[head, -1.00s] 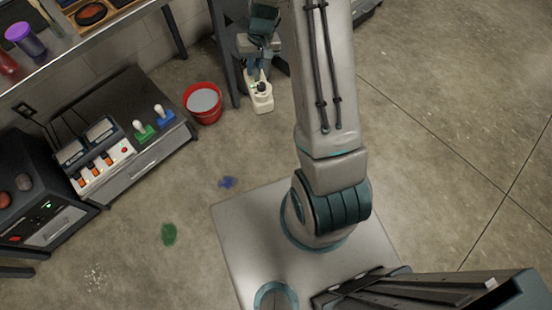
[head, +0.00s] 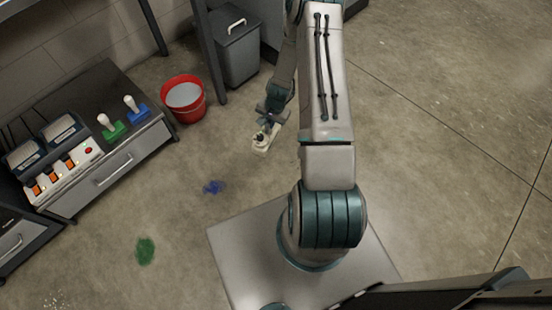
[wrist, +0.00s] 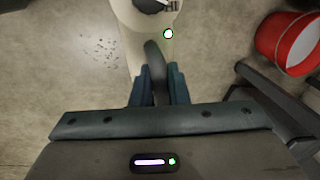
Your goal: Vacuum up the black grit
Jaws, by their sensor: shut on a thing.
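My gripper (head: 270,116) is shut on the handle of a cream handheld vacuum (head: 263,139) and holds it over the floor, right of the red bucket. In the wrist view my gripper (wrist: 155,82) grips the dark handle, and the vacuum's cream body (wrist: 128,18) shows a small green light. Black grit (wrist: 100,47) lies as scattered dark specks on the floor, left of the vacuum in the wrist view. I cannot make out the grit in the head view. The vacuum's nozzle contact with the floor cannot be told.
A blue patch (head: 213,187), a green patch (head: 145,251) and white specks (head: 53,301) lie on the floor. A red bucket (head: 184,99) and a grey lidded bin (head: 237,50) stand near the table leg. A low cabinet (head: 120,165) carries switches and levers. Floor at right is clear.

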